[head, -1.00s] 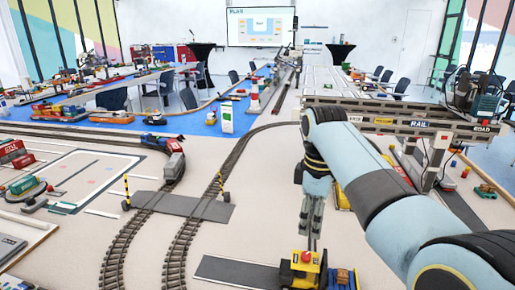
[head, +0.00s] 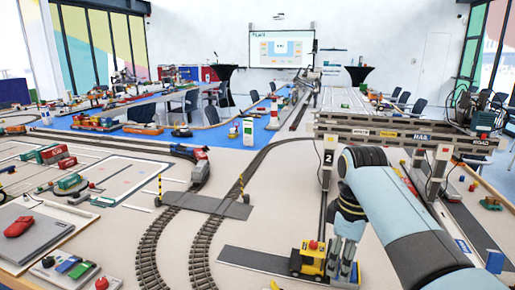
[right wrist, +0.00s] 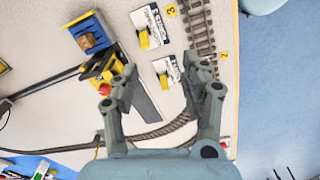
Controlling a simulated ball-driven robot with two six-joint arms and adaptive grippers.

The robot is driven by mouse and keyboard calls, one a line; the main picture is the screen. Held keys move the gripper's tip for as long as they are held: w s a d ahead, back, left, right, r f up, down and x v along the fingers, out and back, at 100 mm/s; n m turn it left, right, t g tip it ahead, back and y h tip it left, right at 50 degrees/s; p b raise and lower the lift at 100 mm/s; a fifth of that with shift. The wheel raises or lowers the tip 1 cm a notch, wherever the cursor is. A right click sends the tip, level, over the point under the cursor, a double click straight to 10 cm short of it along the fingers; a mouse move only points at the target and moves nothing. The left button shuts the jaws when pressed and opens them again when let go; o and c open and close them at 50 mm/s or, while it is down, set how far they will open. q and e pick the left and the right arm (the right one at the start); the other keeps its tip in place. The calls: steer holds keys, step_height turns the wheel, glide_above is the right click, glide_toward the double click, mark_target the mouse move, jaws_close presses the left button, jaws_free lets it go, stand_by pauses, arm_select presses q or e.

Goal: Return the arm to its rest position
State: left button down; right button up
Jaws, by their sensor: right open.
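My right gripper (head: 343,262) hangs at the end of the pale blue right arm, low in the right half of the head view. In the right wrist view its two fingers (right wrist: 160,75) are spread apart with nothing between them. A small yellow truck (head: 308,259) with a red knob on top stands just left of the gripper in the head view; the gripper hides part of its rear. My left gripper is out of view.
A model gantry crane (head: 400,132) stands behind the right arm. Curved rail tracks (head: 205,255) run left of the truck, with a small train (head: 200,170) on them. A grey panel with a red object (head: 30,235) is at the left.

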steer(key=s+d+f+m+t, duration=0.1)
steer(key=s+d+f+m, duration=0.35)
steer(key=s, duration=0.45)
steer(key=s+d+r+m+t, duration=0.1)
steer(key=s+d+r+m, duration=0.15)
steer(key=s, duration=0.45)
steer(key=s+d+r+m+t, duration=0.1)
steer(key=s+r, duration=0.2)
steer(key=s, duration=0.5)
steer(key=s+d+r+m+t, duration=0.1)
steer(key=s+r+m, duration=0.15)
steer(key=s, duration=0.45)
step_height(320, 180, down, 32)
steer(key=d+g+h+b, duration=0.1)
steer(key=d+g+b, duration=0.15)
steer(key=b, duration=0.55)
arm_select(q)
step_height(320, 180, down, 15)
steer(key=s+b, duration=0.1)
steer(key=b, duration=0.5)
steer(key=shift+s+b, duration=0.4)
arm_select(e)
steer(key=s+f, duration=1)
steer(key=f, duration=0.2)
steer(key=s+d+f, duration=0.1)
steer(key=s+f, duration=0.9)
steer(key=f, duration=0.3)
steer(key=shift+d+g, duration=0.2)
steer(key=shift+g, duration=0.15)
